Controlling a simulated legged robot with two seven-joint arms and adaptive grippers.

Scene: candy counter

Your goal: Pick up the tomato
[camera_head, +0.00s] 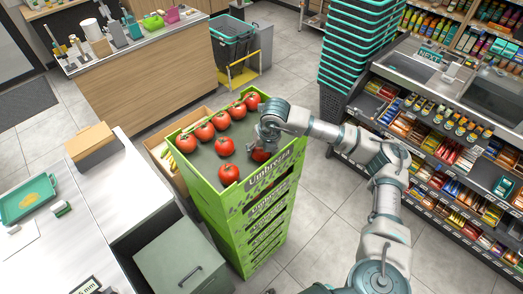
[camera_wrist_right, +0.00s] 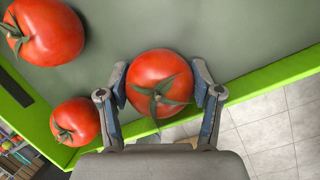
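Several red tomatoes lie on the grey-green top of a tall green crate stack (camera_head: 262,205). One tomato (camera_head: 260,156) sits near the crate's right front edge, partly hidden under my right gripper (camera_head: 266,135). In the right wrist view this tomato (camera_wrist_right: 160,80), green stem facing the camera, lies between the two fingers of the right gripper (camera_wrist_right: 160,72). The fingers stand apart on either side of it, with narrow gaps; firm contact does not show. Two other tomatoes, a large one (camera_wrist_right: 45,32) and a smaller one (camera_wrist_right: 75,121), lie to the left. My left gripper is not in view.
A raised green rim (camera_wrist_right: 262,82) borders the crate close to the tomato. Another tomato (camera_head: 229,173) lies at the front, and more sit along the back. A white counter (camera_head: 85,215) is at left, stacked dark baskets (camera_head: 358,50) and candy shelves (camera_head: 440,150) at right.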

